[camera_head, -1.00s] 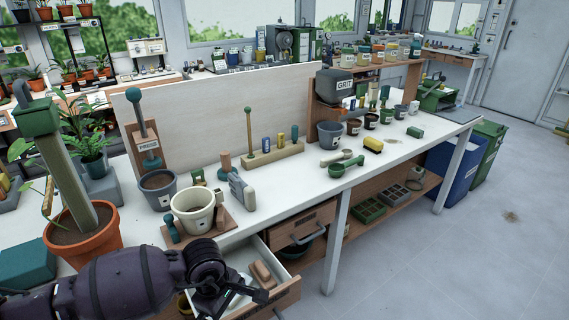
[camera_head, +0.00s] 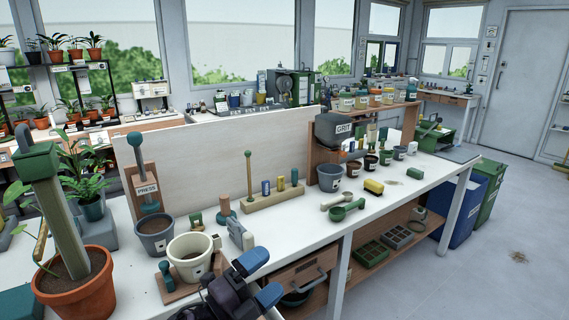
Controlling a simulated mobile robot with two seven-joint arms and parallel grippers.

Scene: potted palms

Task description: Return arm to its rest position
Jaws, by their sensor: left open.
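My left gripper (camera_head: 262,279) is at the bottom centre of the head view, in front of the bench's front edge. Its two blue-tipped fingers are apart, with nothing seen between them. It is just right of and in front of the cream pot (camera_head: 190,257), which stands on a small wooden board (camera_head: 176,289). My right gripper does not show.
The white bench (camera_head: 296,226) runs to the back right. A grey pot (camera_head: 156,235) stands below the press (camera_head: 145,187). A large potted plant (camera_head: 75,291) stands at left. A green scoop (camera_head: 347,211) and yellow brush (camera_head: 373,187) lie on the bench.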

